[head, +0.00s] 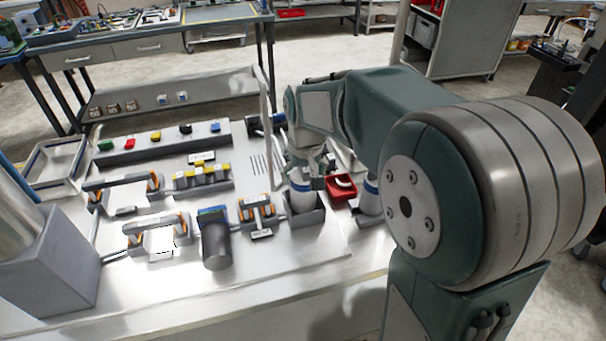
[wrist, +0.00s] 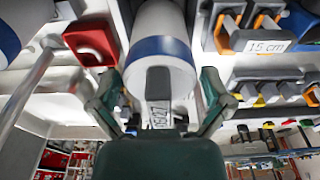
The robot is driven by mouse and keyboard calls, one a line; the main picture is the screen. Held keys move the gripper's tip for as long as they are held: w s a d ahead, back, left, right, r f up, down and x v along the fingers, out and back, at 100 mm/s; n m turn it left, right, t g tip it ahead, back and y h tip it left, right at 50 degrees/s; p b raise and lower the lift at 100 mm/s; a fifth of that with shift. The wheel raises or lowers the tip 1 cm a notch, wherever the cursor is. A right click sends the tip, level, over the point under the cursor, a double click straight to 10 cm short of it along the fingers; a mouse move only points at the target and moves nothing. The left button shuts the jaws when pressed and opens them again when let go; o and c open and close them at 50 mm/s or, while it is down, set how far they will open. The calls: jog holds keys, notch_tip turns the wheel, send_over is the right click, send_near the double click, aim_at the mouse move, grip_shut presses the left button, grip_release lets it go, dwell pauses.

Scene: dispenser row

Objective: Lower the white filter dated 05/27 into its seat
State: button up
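A white filter (wrist: 160,22) with a blue band fills the upper middle of the wrist view.
A red bin (head: 341,188) is just right of the seat. A second white, blue-banded filter (head: 369,200) stands beyond it, partly behind my arm. A dark cylinder (head: 216,245) and a block with orange clips (head: 257,210) are on the left. The front bench strip is clear.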

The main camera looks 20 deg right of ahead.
jog(key=r, duration=0.4)
jog(key=s+r, duration=0.1)
jog(key=r, duration=0.6)
jog(key=shift+s+r, duration=0.2)
jog(key=shift+r, duration=0.2)
jog(key=shift+s, duration=0.1)
jog(key=s+f+t, duration=0.2)
jog(key=s, duration=0.7)
jog(key=s+f+t, duration=0.2)
jog(key=s+f, duration=0.1)
jog(key=s, duration=0.7)
jog(key=shift+s, duration=0.15)
